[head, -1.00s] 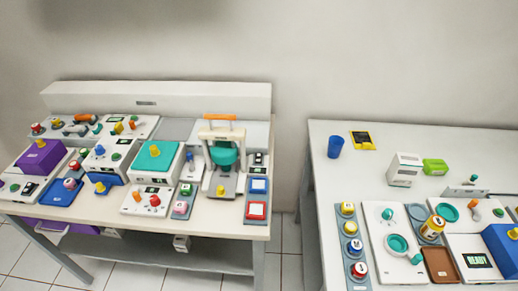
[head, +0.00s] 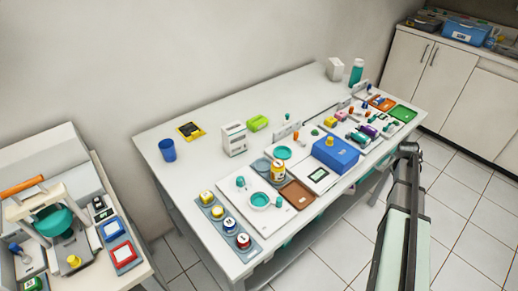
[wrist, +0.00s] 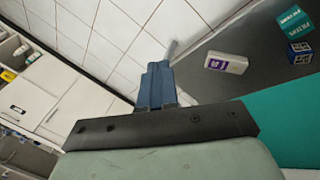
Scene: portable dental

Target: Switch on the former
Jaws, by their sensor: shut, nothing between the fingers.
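The machine that looks like the former is a cream frame with an orange handle (head: 22,186) and a teal round part (head: 54,222). It stands on the left table in the head view, partly cut off by the left edge. A yellow knob (head: 74,261) is at its front. A small panel with dark parts (head: 99,206) sits to its right; I cannot tell which part is its switch. My gripper (wrist: 160,75) is shut and empty in the wrist view, above the floor and beside a grey surface. It is far from the former.
The right table (head: 220,110) carries a blue cup (head: 167,150), a blue box (head: 335,152), dishes and several round buttons. White cabinets (head: 470,95) stand at the far right. In the wrist view, a teal box (wrist: 295,18) and a white box (wrist: 226,63) lie on the grey surface.

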